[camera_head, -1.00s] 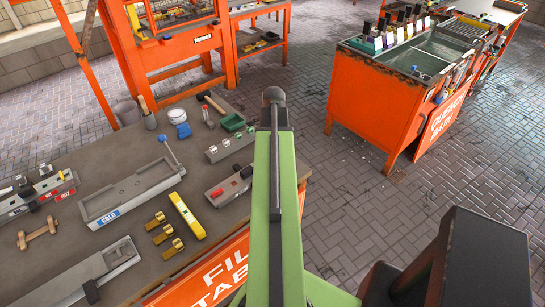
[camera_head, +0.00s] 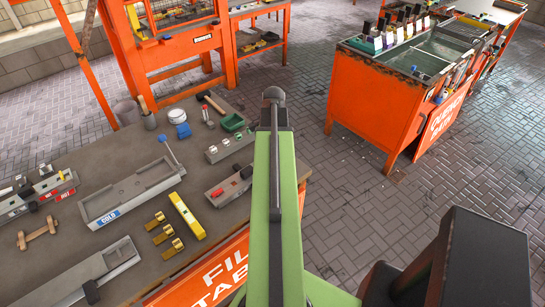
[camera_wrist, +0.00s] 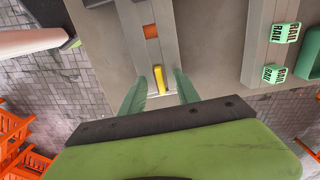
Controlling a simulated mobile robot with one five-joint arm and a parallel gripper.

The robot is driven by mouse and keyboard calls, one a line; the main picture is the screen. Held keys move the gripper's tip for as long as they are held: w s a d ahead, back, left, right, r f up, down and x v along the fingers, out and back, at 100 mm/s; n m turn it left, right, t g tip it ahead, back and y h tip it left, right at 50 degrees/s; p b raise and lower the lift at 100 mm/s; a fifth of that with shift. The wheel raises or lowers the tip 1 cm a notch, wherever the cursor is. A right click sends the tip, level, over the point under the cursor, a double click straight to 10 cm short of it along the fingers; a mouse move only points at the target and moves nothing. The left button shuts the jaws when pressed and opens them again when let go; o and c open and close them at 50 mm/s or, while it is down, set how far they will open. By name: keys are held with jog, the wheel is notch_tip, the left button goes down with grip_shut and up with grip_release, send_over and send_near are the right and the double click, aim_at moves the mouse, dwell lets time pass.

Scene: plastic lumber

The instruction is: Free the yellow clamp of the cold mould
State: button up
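The cold mould (camera_head: 130,195), a long grey trough with a blue COLD label, lies on the table in the head view. Gaps show between this piece and both fingers. The piece stands at the near end of a grey channel (camera_wrist: 147,55) with an orange block in it. I cannot tell whether this channel is the cold mould. My arm hides the gripper in the head view.
A yellow bar (camera_head: 187,215) and several brass clips (camera_head: 162,235) lie beside the cold mould. A grey block with a red handle (camera_head: 230,187) is near my arm. Green RAIL-marked pieces (camera_wrist: 284,32) stand right in the wrist view. Open floor lies right of the table.

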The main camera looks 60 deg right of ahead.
jog(key=shift+r, duration=0.1)
notch_tip(320, 180, up, 7)
jog(key=p, duration=0.7)
